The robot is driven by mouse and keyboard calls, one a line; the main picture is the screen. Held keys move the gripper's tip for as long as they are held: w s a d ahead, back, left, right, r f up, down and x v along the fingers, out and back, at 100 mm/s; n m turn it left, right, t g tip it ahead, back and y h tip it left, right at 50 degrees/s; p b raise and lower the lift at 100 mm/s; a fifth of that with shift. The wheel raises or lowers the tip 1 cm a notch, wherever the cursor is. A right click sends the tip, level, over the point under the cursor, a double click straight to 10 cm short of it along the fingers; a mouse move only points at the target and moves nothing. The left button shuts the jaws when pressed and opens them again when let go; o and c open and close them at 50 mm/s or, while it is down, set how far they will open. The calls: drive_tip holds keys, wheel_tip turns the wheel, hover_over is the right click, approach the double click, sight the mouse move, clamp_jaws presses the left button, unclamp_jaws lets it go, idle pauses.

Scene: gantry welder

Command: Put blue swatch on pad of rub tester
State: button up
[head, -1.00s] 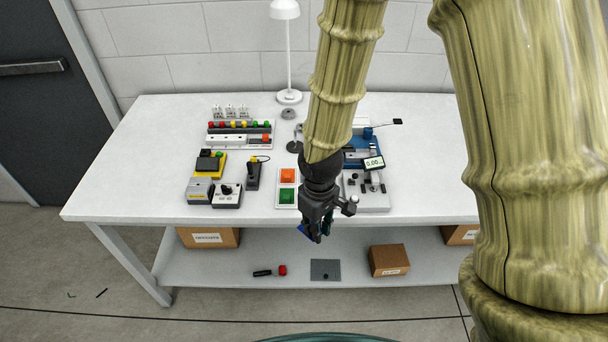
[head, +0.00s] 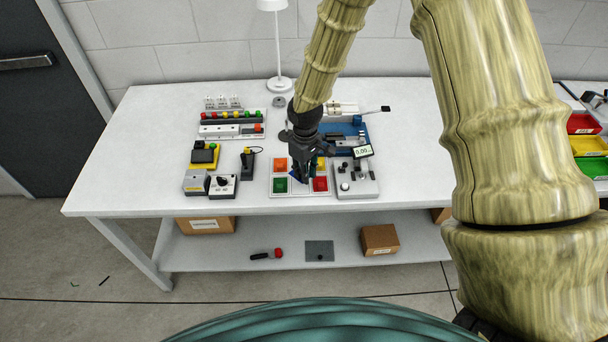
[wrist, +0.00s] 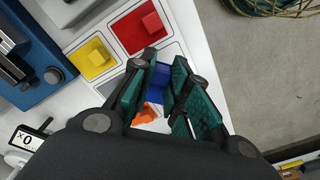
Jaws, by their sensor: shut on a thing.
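My gripper (head: 303,172) is above the swatch tray (head: 283,195), pointing down. It is shut on the blue swatch (wrist: 158,82), which shows between the teal finger pads in the wrist view; the fingers hide part of it. In the head view a bit of blue (head: 294,180) shows beside the fingers. Right of the tray stands a grey device (head: 358,190) with a small display. Behind it is a blue-based machine (head: 352,131), also at the left of the wrist view (wrist: 35,75). I cannot tell which one is the rub tester, and no pad is clear.
The tray holds orange (head: 280,164), green (head: 281,185), red (head: 320,184) and yellow (head: 321,163) swatches. A lamp (head: 279,84) stands behind. The table's right part is clear.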

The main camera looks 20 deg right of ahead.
drive_tip(key=shift+f+p, duration=0.95)
drive_tip(key=shift+f, duration=0.75)
drive_tip(key=shift+f, duration=0.15)
drive_tip(key=o, duration=0.7)
drive_tip(key=shift+o, duration=0.2)
drive_tip(key=shift+w, duration=0.1)
